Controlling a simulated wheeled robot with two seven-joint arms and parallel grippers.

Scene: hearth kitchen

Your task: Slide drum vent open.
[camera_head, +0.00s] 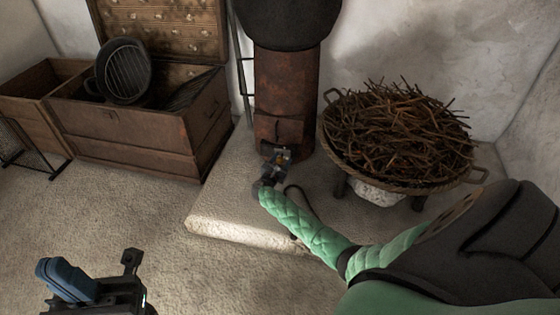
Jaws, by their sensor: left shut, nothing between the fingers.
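The rusty drum (286,85) stands upright on a pale stone slab, under a large dark rounded body. The vent (290,130) is low on its front, with a small dark handle-like piece above. How far the vent is open cannot be told. My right gripper (278,156), at the end of the green quilted sleeve, is at the foot of the drum just in front of the vent and hides its lower part. Contact and finger opening cannot be made out. My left gripper (130,262) is shut and empty at the bottom left, far from the drum.
A wide basket of twigs (398,130) stands on short legs right of the drum. An open wooden chest (140,125) with a dark round grill pan (124,70) stands left. The slab (225,205) has a raised front edge. The carpeted floor is mostly clear.

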